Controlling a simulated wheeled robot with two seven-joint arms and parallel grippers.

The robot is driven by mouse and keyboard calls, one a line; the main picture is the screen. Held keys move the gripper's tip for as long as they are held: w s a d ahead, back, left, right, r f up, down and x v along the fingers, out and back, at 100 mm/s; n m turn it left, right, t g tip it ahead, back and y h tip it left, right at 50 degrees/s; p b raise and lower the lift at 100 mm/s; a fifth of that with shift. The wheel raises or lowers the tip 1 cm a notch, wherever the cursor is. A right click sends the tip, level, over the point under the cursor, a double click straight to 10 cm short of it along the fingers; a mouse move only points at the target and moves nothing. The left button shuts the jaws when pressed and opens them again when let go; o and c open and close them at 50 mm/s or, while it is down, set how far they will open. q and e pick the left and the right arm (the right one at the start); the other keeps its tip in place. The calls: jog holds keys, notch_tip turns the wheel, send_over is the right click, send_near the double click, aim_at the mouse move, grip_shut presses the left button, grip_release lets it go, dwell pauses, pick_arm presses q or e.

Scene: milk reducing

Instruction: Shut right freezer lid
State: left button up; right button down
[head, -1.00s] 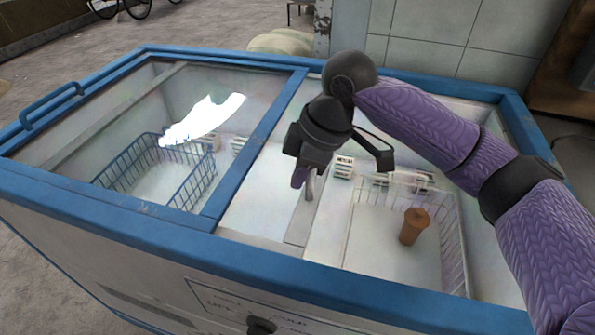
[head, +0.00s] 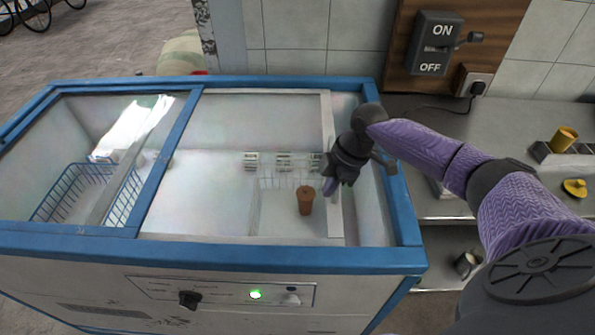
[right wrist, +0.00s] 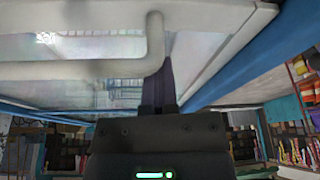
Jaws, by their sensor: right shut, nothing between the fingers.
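The chest freezer (head: 265,257) has a blue rim and two glass lids. The right freezer lid's pale right edge bar (head: 328,130) stands near the right end, with an open gap between it and the right rim. Part of the lid lies under the left lid (head: 70,125). My right gripper (head: 331,187) is shut and empty, pointing down at this edge bar. In the right wrist view its fingers (right wrist: 158,88) are close beside the lid's pale bent handle (right wrist: 156,38); contact is unclear. My left gripper is out of view.
A brown cup (head: 305,201) stands inside the freezer on the right; a blue wire basket (head: 75,200) is at left. A counter (head: 440,150) with a yellow cup (head: 564,139) stands to the right. An ON/OFF switch box (head: 437,45) hangs on the wall.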

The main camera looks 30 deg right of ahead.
jog(key=s+d+p, duration=0.1)
jog(key=s+d, duration=0.4)
jog(key=d, duration=0.3)
jog(key=shift+s+d, duration=0.35)
jog(key=shift+s, duration=0.05)
jog(key=p+v, duration=0.2)
jog(key=v, duration=0.7)
jog(key=shift+s+r, duration=0.15)
jog(key=shift+r, duration=0.25)
